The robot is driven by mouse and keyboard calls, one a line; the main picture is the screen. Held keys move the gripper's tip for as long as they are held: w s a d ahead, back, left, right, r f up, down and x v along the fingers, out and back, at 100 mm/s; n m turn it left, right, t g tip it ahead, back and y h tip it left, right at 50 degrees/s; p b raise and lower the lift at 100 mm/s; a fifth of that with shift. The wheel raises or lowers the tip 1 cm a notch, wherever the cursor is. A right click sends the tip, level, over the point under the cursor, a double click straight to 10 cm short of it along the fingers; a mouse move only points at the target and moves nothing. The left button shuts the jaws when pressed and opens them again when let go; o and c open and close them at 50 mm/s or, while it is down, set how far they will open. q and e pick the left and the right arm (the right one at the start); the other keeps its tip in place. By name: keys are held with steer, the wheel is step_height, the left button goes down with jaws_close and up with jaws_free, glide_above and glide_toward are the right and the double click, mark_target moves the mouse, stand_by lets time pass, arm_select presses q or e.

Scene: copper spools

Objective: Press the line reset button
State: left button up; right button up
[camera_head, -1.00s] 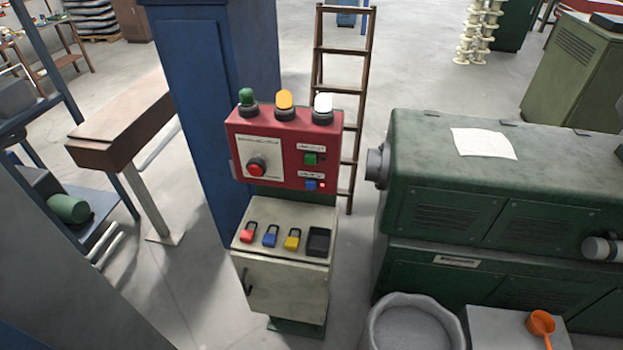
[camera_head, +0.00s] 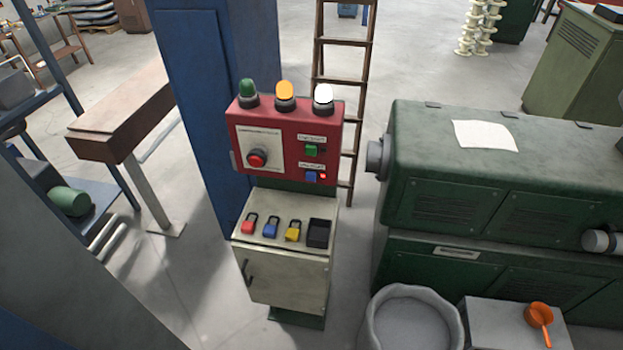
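A red control panel (camera_head: 286,181) stands on a beige cabinet (camera_head: 285,278) in the middle of the head view. On its left plate is a round red mushroom button (camera_head: 257,158). On its right are a green button (camera_head: 311,151) and, below it, a blue button (camera_head: 310,176), each under a small white label too blurred to read. A small red light (camera_head: 323,177) glows beside the blue button. Green (camera_head: 248,90), amber (camera_head: 285,91) and white (camera_head: 323,94) lamps sit on top; the amber and white ones look bright. Neither of my grippers is in view.
Red (camera_head: 247,227), blue (camera_head: 270,230) and yellow (camera_head: 293,234) padlocks and a black box (camera_head: 319,234) lie on the cabinet's top. A blue column (camera_head: 190,90) and a ladder (camera_head: 343,60) stand behind. A green machine (camera_head: 490,190) and a grey bin (camera_head: 370,325) are to the right.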

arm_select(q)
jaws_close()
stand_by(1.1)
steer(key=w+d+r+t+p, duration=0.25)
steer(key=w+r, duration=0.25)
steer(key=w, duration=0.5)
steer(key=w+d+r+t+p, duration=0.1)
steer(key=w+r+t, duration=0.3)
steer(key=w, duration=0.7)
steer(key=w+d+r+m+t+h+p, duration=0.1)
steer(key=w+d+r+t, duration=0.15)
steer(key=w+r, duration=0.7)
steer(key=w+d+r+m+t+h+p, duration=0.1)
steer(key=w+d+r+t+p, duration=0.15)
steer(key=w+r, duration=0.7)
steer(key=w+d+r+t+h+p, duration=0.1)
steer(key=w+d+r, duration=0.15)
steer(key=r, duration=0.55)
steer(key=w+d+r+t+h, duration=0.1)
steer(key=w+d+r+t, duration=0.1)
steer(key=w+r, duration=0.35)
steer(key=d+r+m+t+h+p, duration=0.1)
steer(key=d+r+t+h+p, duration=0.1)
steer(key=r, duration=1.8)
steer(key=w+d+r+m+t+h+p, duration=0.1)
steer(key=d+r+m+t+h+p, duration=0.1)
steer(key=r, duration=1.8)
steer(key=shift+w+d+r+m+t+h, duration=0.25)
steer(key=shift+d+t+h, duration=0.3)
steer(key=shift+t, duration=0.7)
